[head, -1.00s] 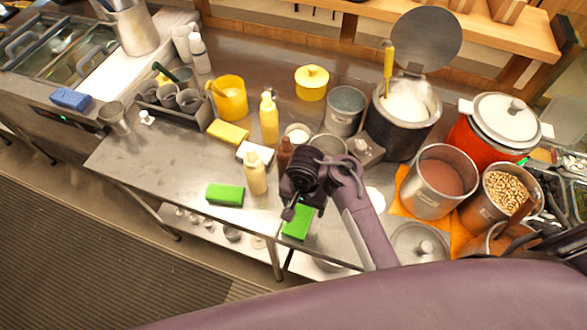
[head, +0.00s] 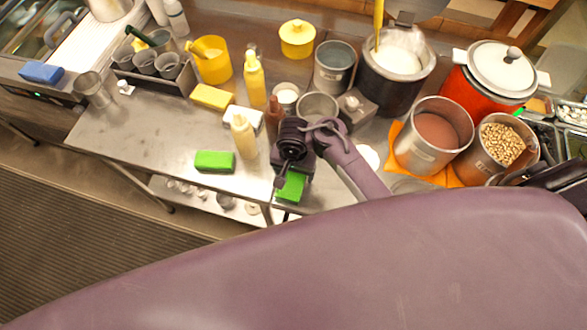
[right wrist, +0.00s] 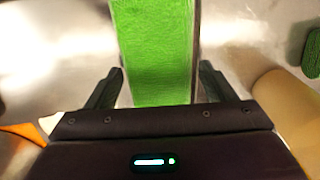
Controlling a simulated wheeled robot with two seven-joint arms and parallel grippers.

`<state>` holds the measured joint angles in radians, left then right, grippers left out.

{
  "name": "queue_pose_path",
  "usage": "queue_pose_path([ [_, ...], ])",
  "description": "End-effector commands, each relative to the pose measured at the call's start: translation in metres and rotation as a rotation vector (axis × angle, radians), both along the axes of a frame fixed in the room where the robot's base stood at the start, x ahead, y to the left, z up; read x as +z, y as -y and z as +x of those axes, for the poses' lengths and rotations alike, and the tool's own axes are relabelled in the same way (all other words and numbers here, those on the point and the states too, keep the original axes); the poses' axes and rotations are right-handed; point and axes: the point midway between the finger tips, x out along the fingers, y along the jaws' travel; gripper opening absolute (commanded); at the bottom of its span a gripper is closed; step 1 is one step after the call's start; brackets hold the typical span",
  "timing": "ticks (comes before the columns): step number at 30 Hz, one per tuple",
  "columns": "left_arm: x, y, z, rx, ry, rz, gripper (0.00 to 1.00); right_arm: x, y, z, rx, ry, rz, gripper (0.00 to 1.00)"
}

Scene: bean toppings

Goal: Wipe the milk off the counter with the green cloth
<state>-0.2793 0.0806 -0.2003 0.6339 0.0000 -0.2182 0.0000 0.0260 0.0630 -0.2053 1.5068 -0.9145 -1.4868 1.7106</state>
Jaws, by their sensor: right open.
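A green cloth (head: 291,187), flat and rectangular, lies at the counter's front edge, partly hidden under my right gripper (head: 285,174). In the right wrist view the cloth (right wrist: 153,50) lies between the two spread fingers of my right gripper (right wrist: 162,68), which is open. I cannot tell whether the fingers touch it. A second green block (head: 215,161) lies to the left on the counter; its edge also shows in the right wrist view (right wrist: 313,52). A white patch (head: 368,157), possibly the milk, shows just right of my right arm, partly hidden. My left gripper is not in view.
A cream bottle (head: 244,137) stands close left of my right gripper, with a brown bottle (head: 273,119) and a metal bowl (head: 317,106) behind. Large pots, including one of beans (head: 503,145), crowd the right. The counter's left front (head: 140,140) is clear.

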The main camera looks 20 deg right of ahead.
Motion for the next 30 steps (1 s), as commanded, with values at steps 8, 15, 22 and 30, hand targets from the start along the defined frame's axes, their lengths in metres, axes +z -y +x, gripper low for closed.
queue_pose_path([
  [8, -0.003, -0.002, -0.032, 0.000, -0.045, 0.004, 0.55, 0.000, 0.000, 0.000, 0.000, 0.000, 0.000, 0.63],
  [15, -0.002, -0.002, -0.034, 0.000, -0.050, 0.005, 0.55, 0.002, 0.000, 0.000, 0.000, 0.001, 0.001, 0.43],
  [22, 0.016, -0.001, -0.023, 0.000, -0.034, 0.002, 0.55, 0.021, 0.000, 0.000, -0.001, 0.001, 0.002, 0.43],
  [30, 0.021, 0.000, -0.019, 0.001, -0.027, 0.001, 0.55, 0.039, -0.002, 0.001, -0.001, 0.003, 0.004, 0.43],
])
